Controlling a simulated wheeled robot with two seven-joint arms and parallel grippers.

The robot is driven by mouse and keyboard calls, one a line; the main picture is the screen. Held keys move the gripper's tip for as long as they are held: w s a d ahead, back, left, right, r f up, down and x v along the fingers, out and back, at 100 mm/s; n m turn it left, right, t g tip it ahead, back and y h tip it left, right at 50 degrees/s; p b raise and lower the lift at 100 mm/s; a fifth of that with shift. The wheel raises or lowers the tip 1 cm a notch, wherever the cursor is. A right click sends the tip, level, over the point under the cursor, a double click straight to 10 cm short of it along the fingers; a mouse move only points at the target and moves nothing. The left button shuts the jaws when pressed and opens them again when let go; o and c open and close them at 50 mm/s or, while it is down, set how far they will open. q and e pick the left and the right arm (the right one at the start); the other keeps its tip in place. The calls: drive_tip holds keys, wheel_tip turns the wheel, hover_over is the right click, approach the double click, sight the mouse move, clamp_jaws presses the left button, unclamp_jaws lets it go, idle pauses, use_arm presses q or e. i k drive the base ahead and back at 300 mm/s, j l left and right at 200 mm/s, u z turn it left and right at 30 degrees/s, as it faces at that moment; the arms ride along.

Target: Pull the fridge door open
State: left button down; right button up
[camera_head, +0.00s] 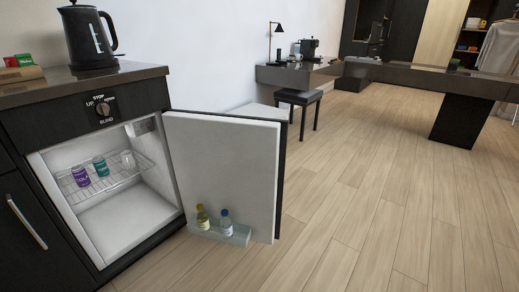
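The fridge (110,200) is built into the dark cabinet at the left. Its door (222,165) stands wide open, swung out to the right, with its white inner side facing me. A clear door shelf (218,233) holds two small bottles, one yellowish (202,217) and one blue-capped (225,222). On the wire rack (115,178) inside stand a purple can (81,176), a teal can (101,166) and a clear glass (128,159). Neither of my grippers shows in the head view.
A black kettle (86,38) and small boxes (20,66) stand on the counter above the fridge. A knob (102,109) is on the cabinet front. A stool (299,98) and a desk (295,76) stand farther back. The wooden floor (360,200) right of the door is clear.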

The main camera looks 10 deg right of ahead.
sight(235, 163)
drive_tip(key=i+l+u, duration=0.2)
drive_tip(key=l+u, duration=0.15)
drive_tip(key=l, duration=0.2)
drive_tip(key=i+l+u, duration=0.1)
drive_tip(key=l+u, duration=0.25)
drive_tip(key=l, duration=0.2)
drive_tip(key=l+u, duration=0.35)
drive_tip(key=l, duration=0.25)
drive_tip(key=i, duration=0.05)
